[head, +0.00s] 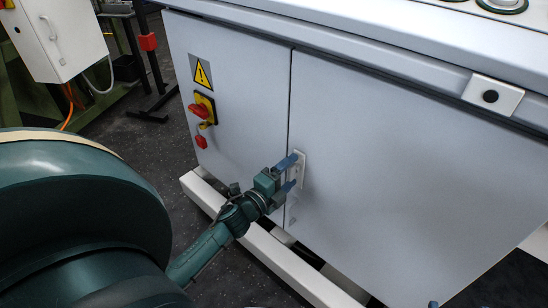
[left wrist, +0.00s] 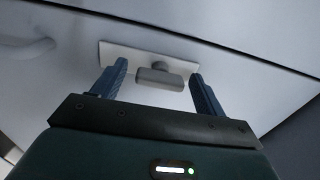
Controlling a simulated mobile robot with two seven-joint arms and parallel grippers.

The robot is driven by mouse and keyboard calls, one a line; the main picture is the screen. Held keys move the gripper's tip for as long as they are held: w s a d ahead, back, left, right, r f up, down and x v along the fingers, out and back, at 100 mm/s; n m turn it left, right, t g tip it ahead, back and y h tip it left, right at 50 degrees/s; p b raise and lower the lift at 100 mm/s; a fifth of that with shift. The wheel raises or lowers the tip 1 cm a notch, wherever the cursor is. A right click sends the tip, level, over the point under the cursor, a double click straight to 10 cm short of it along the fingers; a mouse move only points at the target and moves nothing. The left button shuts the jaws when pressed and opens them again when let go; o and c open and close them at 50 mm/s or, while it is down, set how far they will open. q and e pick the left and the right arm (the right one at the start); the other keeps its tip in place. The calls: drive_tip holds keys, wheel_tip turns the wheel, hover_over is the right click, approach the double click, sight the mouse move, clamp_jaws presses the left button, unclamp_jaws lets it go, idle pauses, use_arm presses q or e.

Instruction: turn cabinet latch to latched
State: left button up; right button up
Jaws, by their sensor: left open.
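The cabinet latch is a pale plate (head: 303,168) on the grey cabinet door, beside the seam between the two doors. In the left wrist view its light plate (left wrist: 113,53) carries a short grey handle (left wrist: 160,78), which runs roughly along the plate's length. My left gripper (head: 293,172) is at the latch with its blue fingers spread. In the left wrist view the open fingers (left wrist: 158,71) stand either side of the handle's ends, with small gaps visible. The handle is mostly hidden by the fingers in the head view. My right gripper does not show clearly.
Left of the seam, the cabinet (head: 390,170) has a red-and-yellow switch (head: 201,108), a small red part (head: 201,142) and a warning sign (head: 202,73). A white base rail (head: 275,258) runs low in front. The dark floor (head: 150,150) is open at left.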

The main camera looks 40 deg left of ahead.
use_arm(q)
drive_tip(key=s+p, duration=0.1)
drive_tip(key=s, duration=1.1)
drive_tip(key=shift+a, duration=0.45)
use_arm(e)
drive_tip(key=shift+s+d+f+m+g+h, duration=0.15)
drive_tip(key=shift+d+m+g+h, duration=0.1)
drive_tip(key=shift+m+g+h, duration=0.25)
use_arm(q)
drive_tip(key=shift+s, duration=0.1)
